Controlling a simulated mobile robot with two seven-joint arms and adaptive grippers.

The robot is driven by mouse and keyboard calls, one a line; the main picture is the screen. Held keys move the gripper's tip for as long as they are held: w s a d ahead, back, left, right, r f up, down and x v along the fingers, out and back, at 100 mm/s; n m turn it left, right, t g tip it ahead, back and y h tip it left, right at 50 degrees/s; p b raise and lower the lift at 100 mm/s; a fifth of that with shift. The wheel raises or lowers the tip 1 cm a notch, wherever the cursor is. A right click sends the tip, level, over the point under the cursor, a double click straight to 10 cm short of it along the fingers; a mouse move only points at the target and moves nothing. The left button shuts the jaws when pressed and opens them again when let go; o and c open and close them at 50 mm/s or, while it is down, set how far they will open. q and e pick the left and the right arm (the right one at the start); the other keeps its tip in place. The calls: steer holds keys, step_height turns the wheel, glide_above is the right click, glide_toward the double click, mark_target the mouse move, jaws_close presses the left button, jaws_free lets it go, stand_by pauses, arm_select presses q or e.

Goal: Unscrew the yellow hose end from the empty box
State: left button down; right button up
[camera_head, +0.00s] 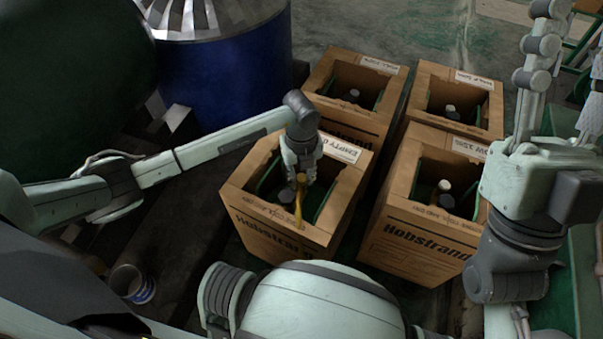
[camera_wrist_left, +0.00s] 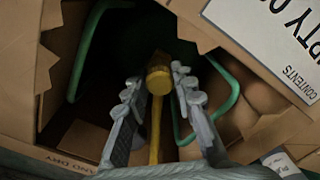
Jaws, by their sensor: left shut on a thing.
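The empty box (camera_head: 270,226) is an open-topped cardboard box at the front left of a group of boxes, with a label reading "EMPTY" on its back flap. The yellow hose end (camera_head: 299,195) is inside its opening, and the hose hangs down towards the front. My left gripper (camera_head: 300,172) reaches down into the box and is shut on the yellow hose end. In the left wrist view the yellow hose end (camera_wrist_left: 158,78) sits between the two fingers. The contact with the valve below is hidden.
Three more open boxes stand close by: a right front box (camera_head: 420,233), a back left box (camera_head: 345,92) and a back right box (camera_head: 452,100). A blue drum (camera_head: 222,80) stands behind on the left. A small can (camera_head: 131,284) lies at the lower left.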

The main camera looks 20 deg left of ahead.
mark_target(302, 177)
arm_select(q)
steer(key=shift+r+p, duration=2.2)
steer(key=shift+r, duration=0.3)
